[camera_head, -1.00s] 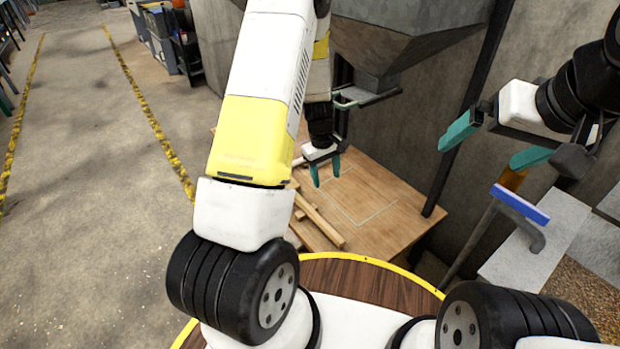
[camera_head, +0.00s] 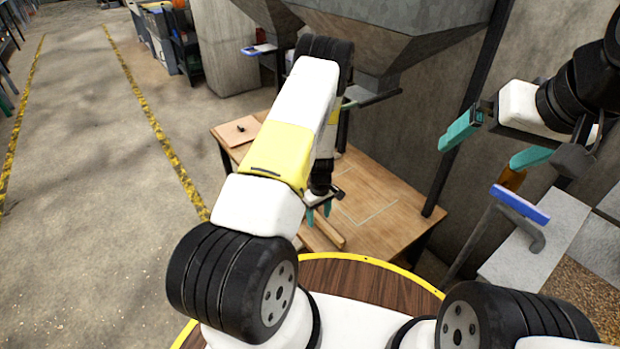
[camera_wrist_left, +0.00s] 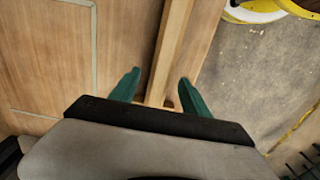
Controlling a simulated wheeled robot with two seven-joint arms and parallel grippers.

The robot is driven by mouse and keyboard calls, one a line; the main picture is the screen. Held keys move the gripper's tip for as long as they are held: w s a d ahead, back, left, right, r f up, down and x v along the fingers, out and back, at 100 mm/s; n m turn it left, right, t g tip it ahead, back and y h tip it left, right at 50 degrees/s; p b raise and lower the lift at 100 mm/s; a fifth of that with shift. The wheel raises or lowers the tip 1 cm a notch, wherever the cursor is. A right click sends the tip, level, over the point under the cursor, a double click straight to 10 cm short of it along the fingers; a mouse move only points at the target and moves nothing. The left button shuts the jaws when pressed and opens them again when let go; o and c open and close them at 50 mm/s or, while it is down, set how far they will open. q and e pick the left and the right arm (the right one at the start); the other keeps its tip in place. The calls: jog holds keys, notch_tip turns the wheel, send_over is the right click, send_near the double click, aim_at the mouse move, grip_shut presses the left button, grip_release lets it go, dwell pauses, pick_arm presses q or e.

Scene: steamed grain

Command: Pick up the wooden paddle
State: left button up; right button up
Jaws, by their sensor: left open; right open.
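A long, narrow wooden piece, apparently the wooden paddle (camera_head: 328,234), lies on the wooden table (camera_head: 400,215) near its front left edge. In the left wrist view the paddle (camera_wrist_left: 172,45) runs lengthwise between the two teal fingers. My left gripper (camera_head: 319,212) is open and points down over the paddle, with one finger on each side of it. Whether the fingers touch it I cannot tell. Much of the paddle is hidden behind my left arm and gripper. My right gripper (camera_head: 495,145) is open and empty at the upper right, away from the table.
A flat wooden board (camera_head: 236,132) with a small dark knob lies at the table's far left corner. A metal hopper (camera_head: 400,35) hangs above the table's back. A tool with a blue bar (camera_head: 520,204) stands below my right gripper. Open floor lies left.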

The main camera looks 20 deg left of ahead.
pick_arm(q)
jog(key=shift+f, duration=0.35)
grip_shut()
dwell(1.2)
